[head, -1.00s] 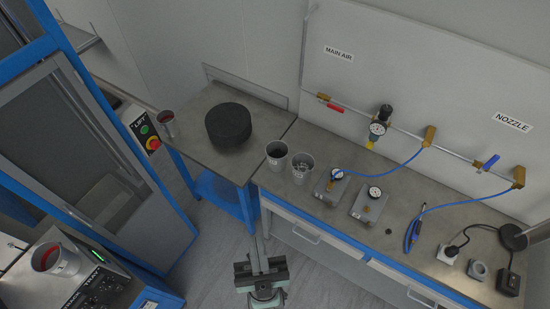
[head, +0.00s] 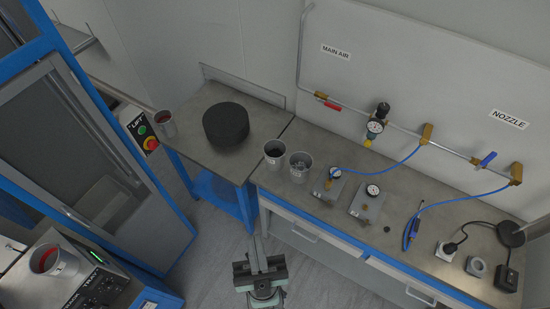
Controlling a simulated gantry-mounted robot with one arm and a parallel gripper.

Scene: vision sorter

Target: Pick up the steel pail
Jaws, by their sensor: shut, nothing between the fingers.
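Several grey, steel-looking pails are in view, and I cannot tell which one the task names. Two stand side by side at the left end of the long bench: a left pail (head: 274,157) with dark contents and a right pail (head: 299,172) with greyish contents. A third pail (head: 165,127), reddish inside, stands at the left edge of the smaller table. A fourth pail (head: 58,267), red inside, stands on the machine at lower left. My gripper (head: 257,240) is shut and empty at bottom centre, in front of the bench and apart from every pail.
A black round block (head: 226,124) sits on the smaller table (head: 185,145). Two gauge boxes (head: 368,203), a blue air tool (head: 411,233) and small devices occupy the long bench (head: 335,225). A blue-framed cabinet (head: 85,150) stands at left. Floor shows around my gripper.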

